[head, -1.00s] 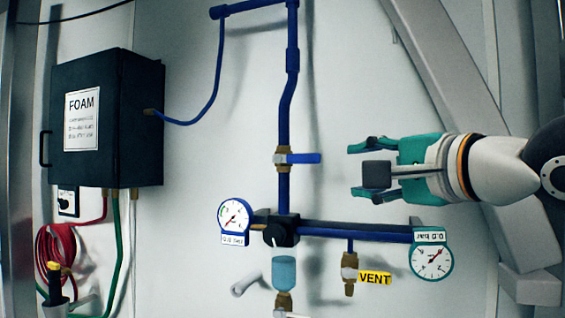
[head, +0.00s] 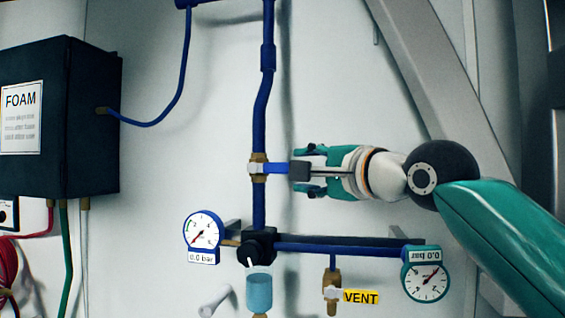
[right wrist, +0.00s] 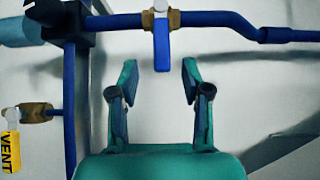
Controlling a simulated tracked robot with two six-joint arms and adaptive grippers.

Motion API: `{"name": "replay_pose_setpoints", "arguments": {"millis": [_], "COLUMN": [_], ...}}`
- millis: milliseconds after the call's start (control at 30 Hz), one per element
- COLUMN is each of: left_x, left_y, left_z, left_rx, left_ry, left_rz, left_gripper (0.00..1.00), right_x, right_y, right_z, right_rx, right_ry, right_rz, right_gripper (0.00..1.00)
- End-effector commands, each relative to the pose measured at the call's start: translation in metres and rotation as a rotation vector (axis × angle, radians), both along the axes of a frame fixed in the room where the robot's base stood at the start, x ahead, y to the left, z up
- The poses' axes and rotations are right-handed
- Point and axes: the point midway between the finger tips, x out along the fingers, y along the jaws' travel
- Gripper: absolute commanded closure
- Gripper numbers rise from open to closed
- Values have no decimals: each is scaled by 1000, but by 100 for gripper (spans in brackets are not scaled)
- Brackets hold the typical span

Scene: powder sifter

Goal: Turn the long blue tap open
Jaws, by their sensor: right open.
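The long blue tap handle (head: 276,168) sits on a brass valve (head: 257,168) in the vertical blue pipe. The handle points right, square to the pipe. In the right wrist view the handle (right wrist: 161,52) points toward my gripper, with its free end at the mouth of the jaws. My right gripper (head: 302,170) comes in from the right, level with the handle. In the right wrist view its fingers (right wrist: 160,78) are spread, one on each side of the handle's line, with gaps on both sides. My left gripper is in no view.
Below are a round gauge (head: 204,232), a black knob (head: 257,246), a second gauge (head: 427,275) and a yellow VENT tag (head: 361,297) by a small valve. A black FOAM box (head: 80,120) hangs at left. The wall around the handle is clear.

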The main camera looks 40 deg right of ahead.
Motion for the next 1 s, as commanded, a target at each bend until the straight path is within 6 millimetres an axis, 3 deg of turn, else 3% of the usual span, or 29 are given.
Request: {"name": "replay_pose_setpoints", "arguments": {"millis": [100,333,800,1000], "left_x": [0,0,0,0], "left_y": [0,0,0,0], "left_z": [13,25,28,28], "left_rx": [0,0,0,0], "left_ry": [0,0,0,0], "left_rz": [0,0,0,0], "left_gripper": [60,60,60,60], "right_x": [27,62,74,73], "right_y": [-2,-3,-4,-4], "right_z": [3,2,0,0], "right_rx": [0,0,0,0], "right_ry": [3,1,-1,-1], "right_rz": [-1,3,4,4], "right_gripper": [52,52,52,85]}}
